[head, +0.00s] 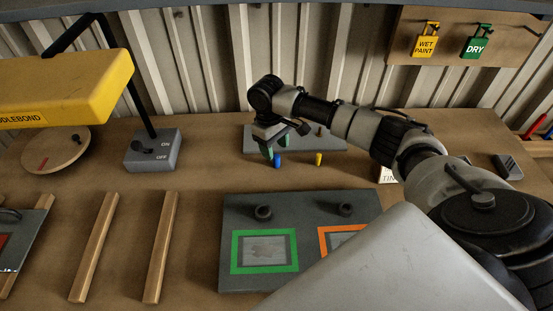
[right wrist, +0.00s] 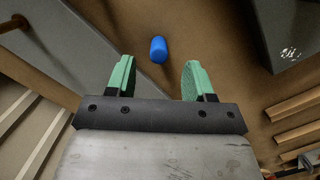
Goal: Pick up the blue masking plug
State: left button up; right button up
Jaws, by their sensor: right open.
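The blue masking plug (head: 277,160) stands on the wooden bench, just in front of a grey board at the back. In the right wrist view the blue plug (right wrist: 158,50) lies ahead of the fingertips, roughly centred in the gap between them and not touching either. My right gripper (head: 269,152) is beside the plug in the head view, pointing down. Its two green fingers (right wrist: 157,78) are spread open with nothing between them. My left gripper does not show.
A yellow plug (head: 318,159) stands to the right of the blue one. The grey board (head: 340,140) is behind. A grey panel (head: 232,205) with green and orange frames lies in front. A grey switch box (head: 153,152) and wooden rails (head: 160,250) are to the left.

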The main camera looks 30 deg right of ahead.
aim_at(277, 156)
jog(key=shift+s+d+f, duration=0.1)
jog(key=shift+s+f, duration=0.05)
jog(key=shift+f, duration=0.75)
jog(key=shift+s+f, duration=0.1)
jog(key=shift+f, duration=0.8)
grip_shut()
jog(key=shift+r, duration=0.15)
